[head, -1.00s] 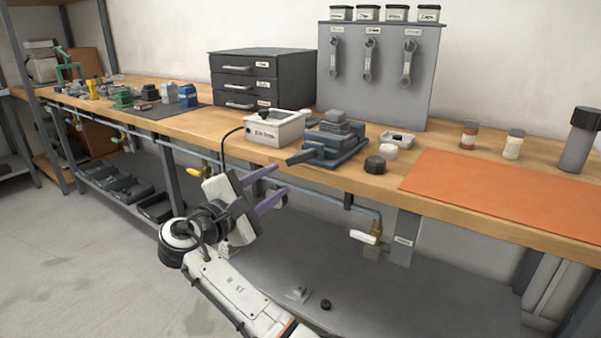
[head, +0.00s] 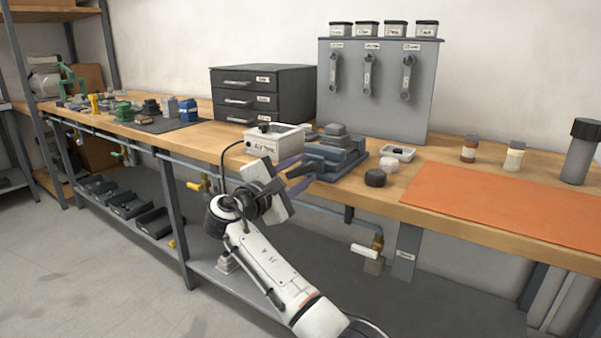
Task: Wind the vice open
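The vice (head: 338,158) is a blue-grey block with stepped grey jaws, standing at the front edge of the wooden bench. Its dark handle (head: 300,171) points to the lower left over the bench edge. My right gripper (head: 294,174) has purple fingers and reaches up to the vice from below left. The fingers are apart, one on the upper side and one on the lower side of the handle end. I cannot tell whether either finger touches it. My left gripper is not in view.
A white labelled bin (head: 274,142) stands close to the left of the vice. A black knob (head: 375,178) and a small white tray (head: 398,153) lie to its right. An orange mat (head: 490,199) covers the right of the bench. Pipe valves (head: 368,250) hang below the edge.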

